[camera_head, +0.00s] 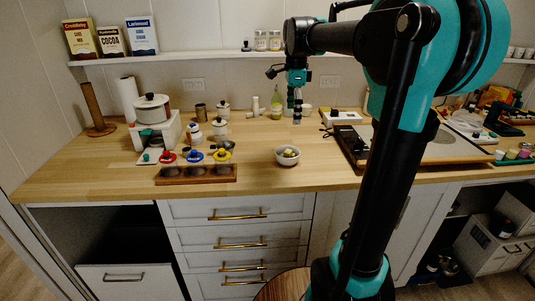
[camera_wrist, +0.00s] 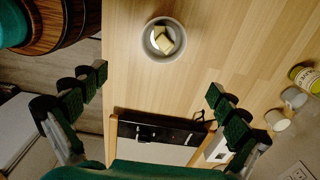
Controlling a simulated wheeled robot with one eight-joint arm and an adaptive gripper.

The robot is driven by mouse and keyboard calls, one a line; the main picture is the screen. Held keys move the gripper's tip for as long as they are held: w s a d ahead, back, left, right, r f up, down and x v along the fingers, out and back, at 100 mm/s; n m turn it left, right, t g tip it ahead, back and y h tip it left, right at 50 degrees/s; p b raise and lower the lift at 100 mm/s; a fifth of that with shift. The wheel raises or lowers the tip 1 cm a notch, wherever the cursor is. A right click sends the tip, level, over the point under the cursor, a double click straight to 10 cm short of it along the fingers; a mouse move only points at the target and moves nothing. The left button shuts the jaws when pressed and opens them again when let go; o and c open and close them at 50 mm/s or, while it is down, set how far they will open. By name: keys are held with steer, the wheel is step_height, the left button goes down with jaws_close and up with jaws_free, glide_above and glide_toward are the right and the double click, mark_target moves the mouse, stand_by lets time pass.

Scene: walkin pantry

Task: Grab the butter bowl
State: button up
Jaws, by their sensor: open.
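The butter bowl (camera_head: 288,157) is a small grey-white bowl on the wooden counter, near its front edge in the head view. In the wrist view the bowl (camera_wrist: 164,39) is at the top centre, with pale yellow butter pieces (camera_wrist: 164,40) inside. My gripper (camera_head: 296,112) hangs above the counter, behind the bowl as the head view shows it, and apart from it. In the wrist view my gripper (camera_wrist: 155,95) has its two fingers spread wide, with nothing between them but counter and a dark-edged board further down.
A dark wooden tray (camera_head: 195,181) and several small pots stand left of the bowl. A large board (camera_head: 430,145) with a dark edge lies on the right. A green bottle (camera_head: 276,103) and jars stand at the back. The counter around the bowl is clear.

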glide_toward(288, 154)
steer(key=shift+m, duration=0.4)
steer(key=s+f, duration=0.1)
steer(key=f, duration=0.1)
steer(key=s+f, duration=0.1)
steer(key=f, duration=0.2)
steer(key=s+f, duration=0.1)
steer(key=f, duration=0.2)
steer(key=shift+a, duration=0.4)
steer(key=shift+c, duration=0.5)
steer(key=c, duration=1.2)
steer(key=shift+r, duration=0.1)
steer(key=shift+c, duration=0.4)
